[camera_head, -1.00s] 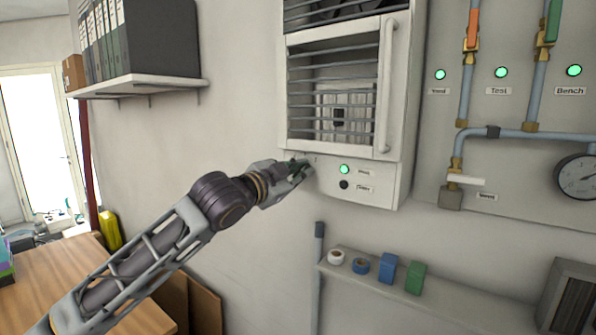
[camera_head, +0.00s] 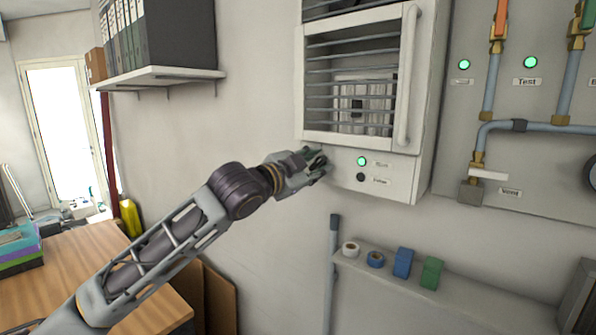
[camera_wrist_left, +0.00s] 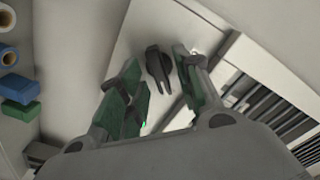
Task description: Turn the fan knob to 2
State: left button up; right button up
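The fan knob (camera_wrist_left: 158,66) is a black, elongated knob on the pale panel in the left wrist view. It lies between the fingertips of my left gripper (camera_wrist_left: 160,78), which is open with a green-padded finger on each side. Gaps show beside the knob; I cannot tell whether a finger touches it. In the head view my left gripper (camera_head: 322,164) is at the lower left of the white cabinet's front panel (camera_head: 400,178) and hides the knob there. The number marks around the knob cannot be read. My right gripper is not in view.
A green lamp (camera_head: 361,161) and a black button (camera_head: 360,177) sit right of the gripper. The barred cabinet door (camera_head: 360,135) is just above. A shelf (camera_head: 450,293) with tape rolls and small boxes is below. Pipes (camera_head: 487,92) stand at right.

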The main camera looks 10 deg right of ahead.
pick_arm(q)
jog(key=v, duration=1.1)
jog(key=shift+s+a, duration=0.25)
jog(key=shift+a, duration=0.1)
jog(key=shift+w+f, duration=0.1)
